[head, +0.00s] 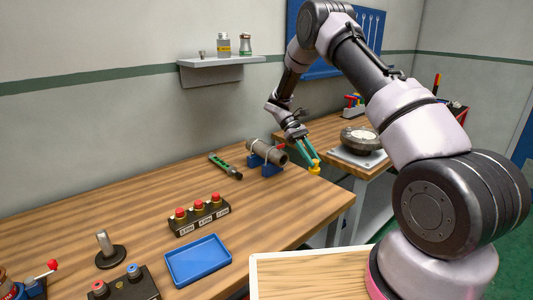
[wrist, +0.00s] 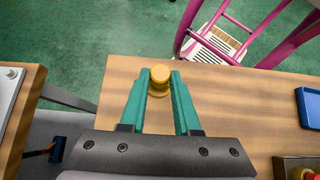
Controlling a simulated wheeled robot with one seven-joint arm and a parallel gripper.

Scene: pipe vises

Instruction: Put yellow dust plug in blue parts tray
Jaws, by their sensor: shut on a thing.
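The yellow dust plug (head: 314,168) is held between the green fingertips of my gripper (head: 310,158), above the right end of the wooden workbench in the head view. In the wrist view the plug (wrist: 159,75) sits between the two finger ends (wrist: 160,82), with its round top towards the camera and a wider yellow flange partly hidden below. The blue parts tray (head: 198,261) lies on the front of the bench, to the lower left of my gripper, and looks empty. Its edge also shows at the right of the wrist view (wrist: 309,108).
A grey pipe in a blue vise (head: 266,157) stands close left of my gripper. A block with red buttons (head: 199,214) stands behind the tray. A green tool (head: 225,166) lies on the bench. A second bench with a round metal device (head: 360,140) is at right, across a gap.

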